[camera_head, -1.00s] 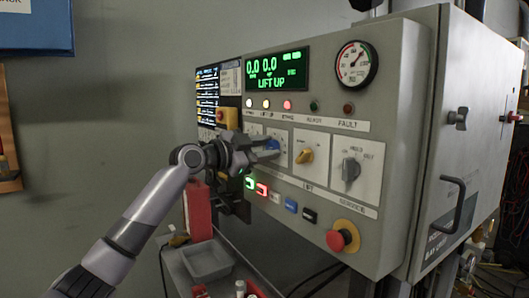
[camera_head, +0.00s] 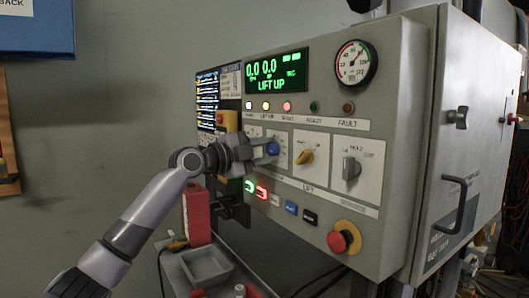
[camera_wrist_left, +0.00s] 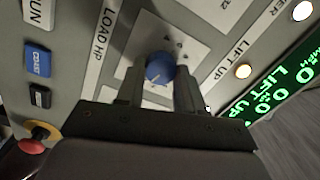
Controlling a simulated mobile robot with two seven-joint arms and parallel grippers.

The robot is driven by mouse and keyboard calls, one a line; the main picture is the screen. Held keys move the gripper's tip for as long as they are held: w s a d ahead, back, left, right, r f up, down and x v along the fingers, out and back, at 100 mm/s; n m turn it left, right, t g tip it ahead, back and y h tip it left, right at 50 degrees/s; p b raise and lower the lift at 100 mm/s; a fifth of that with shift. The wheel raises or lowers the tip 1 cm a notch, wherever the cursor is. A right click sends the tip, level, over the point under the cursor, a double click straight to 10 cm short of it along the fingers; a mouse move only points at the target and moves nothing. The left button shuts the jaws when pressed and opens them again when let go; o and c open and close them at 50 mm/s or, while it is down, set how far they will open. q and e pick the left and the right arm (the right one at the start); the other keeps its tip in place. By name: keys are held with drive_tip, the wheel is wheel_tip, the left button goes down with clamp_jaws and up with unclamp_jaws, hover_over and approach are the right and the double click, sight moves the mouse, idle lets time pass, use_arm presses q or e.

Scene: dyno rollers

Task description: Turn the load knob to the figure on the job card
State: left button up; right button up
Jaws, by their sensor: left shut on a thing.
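The blue load knob (camera_wrist_left: 160,69) sits on a white dial plate on the panel, under the label LOAD HP (camera_wrist_left: 103,38) in the left wrist view. My left gripper (camera_wrist_left: 160,92) is shut on the knob, one finger on each side of it. The knob's setting is too small to read. The job card cannot be made out for certain. My right gripper is not in view.
A yellow knob (camera_head: 304,156) and a grey knob (camera_head: 351,168) stand to the right on the panel. A red emergency button (camera_head: 340,240) is lower right. The green display (camera_head: 277,70) reads LIFT UP. A grey tray (camera_head: 206,264) lies below the arm.

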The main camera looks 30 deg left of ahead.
use_arm(q)
drive_tip(key=shift+f, duration=0.1)
drive_tip(key=o, duration=1)
drive_tip(key=shift+o, duration=0.2)
drive_tip(key=shift+s+a, duration=0.1)
drive_tip(key=b+v, duration=0.2)
drive_tip(key=v, duration=0.5)
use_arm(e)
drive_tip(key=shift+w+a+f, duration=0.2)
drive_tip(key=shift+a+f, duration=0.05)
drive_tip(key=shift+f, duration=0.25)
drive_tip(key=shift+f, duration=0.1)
